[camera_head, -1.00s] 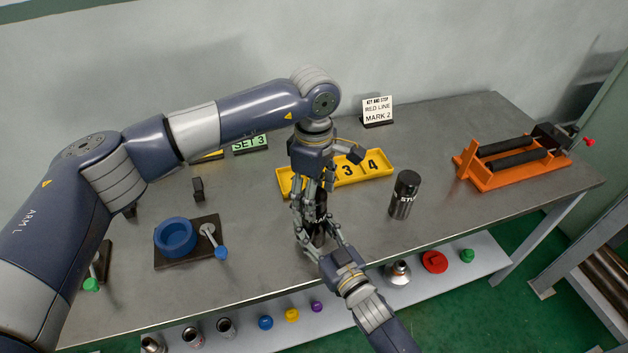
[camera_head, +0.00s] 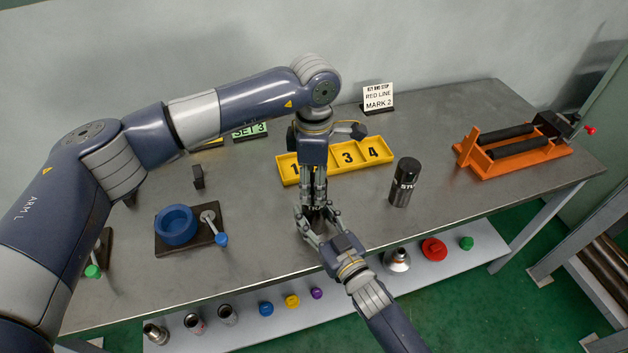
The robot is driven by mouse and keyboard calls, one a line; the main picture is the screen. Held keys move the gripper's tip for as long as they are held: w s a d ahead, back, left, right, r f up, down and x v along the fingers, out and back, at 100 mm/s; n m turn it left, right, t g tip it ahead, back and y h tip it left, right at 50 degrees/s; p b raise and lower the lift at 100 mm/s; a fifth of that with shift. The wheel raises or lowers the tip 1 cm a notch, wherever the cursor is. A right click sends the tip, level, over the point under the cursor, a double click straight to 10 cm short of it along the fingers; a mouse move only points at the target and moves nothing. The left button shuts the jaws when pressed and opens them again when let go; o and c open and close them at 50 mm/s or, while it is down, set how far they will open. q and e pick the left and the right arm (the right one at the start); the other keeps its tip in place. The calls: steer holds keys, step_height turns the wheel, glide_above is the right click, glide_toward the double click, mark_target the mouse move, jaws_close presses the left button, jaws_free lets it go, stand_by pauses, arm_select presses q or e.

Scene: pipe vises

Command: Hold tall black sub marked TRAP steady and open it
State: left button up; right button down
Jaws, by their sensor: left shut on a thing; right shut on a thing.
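The tall black sub (camera_head: 316,217) stands on the bench in front of the yellow tray, mostly hidden by both grippers; its marking cannot be read. My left gripper (camera_head: 314,202) comes down from above and is shut on its upper part. My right gripper (camera_head: 316,225) reaches in from the front and is shut on it lower down. Whether the sub's two parts have come apart cannot be seen.
A yellow numbered tray (camera_head: 384,143) lies just behind. A black-topped silver can (camera_head: 403,184) stands to the right. An orange vise (camera_head: 513,152) is at far right. A blue ring vise (camera_head: 176,226) is at left. A lower shelf (camera_head: 336,303) holds caps and fittings along the front.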

arm_select(q)
steer(key=n, duration=0.5)
steer(key=shift+r, duration=0.2)
stand_by(0.4)
steer(key=shift+r, duration=0.95)
steer(key=shift+r, duration=2)
arm_select(e)
steer(key=c, duration=0.8)
jaws_free()
steer(key=shift+o, duration=0.2)
steer(key=shift+s, duration=0.1)
